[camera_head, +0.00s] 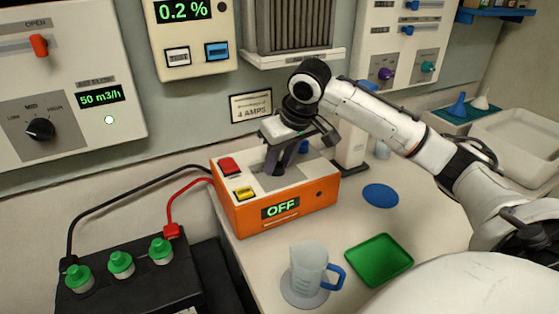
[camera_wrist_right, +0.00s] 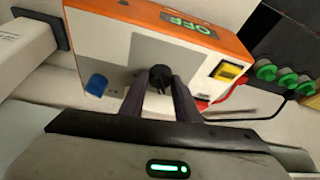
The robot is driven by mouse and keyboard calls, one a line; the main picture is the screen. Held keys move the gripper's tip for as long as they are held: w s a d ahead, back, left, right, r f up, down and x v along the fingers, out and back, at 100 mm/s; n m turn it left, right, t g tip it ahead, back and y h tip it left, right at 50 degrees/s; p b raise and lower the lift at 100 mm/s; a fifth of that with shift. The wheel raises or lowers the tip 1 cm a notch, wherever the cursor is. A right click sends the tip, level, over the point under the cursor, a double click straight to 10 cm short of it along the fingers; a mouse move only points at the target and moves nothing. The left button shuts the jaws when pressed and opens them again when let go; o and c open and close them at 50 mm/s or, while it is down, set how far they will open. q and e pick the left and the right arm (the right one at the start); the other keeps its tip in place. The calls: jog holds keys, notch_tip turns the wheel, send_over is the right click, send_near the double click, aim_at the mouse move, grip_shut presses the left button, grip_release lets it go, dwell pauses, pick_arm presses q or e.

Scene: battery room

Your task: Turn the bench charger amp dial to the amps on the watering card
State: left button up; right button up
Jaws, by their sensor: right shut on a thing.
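The bench charger (camera_head: 265,222) is an orange box with a light top, standing on the bench; its display reads OFF. It also shows in the right wrist view (camera_wrist_right: 130,15). My right gripper (camera_head: 280,165) is over the charger's top, its fingers pointing down. In the right wrist view the fingertips (camera_wrist_right: 160,82) are shut on the black amp dial (camera_wrist_right: 160,72). The dial's pointer and scale cannot be read. The watering card (camera_head: 251,106) on the wall reads 4 AMPS; its smaller top line is too small to read. My left gripper is in neither view.
A red button (camera_head: 229,165) and a yellow button (camera_head: 243,193) sit on the charger's left side. A black battery (camera_head: 130,280) with green caps stands at left, cabled to it. A jug (camera_head: 308,268), green tray (camera_head: 379,260) and blue disc (camera_head: 381,195) lie on the bench.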

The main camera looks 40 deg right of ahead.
jog(key=shift+w+r+m+h, duration=0.1)
jog(key=shift+m+h, duration=0.3)
jog(key=shift+m, duration=0.6)
jog(key=o, duration=1)
jog(key=shift+a, duration=0.1)
jog(key=v, duration=1)
jog(key=shift+r, duration=0.15)
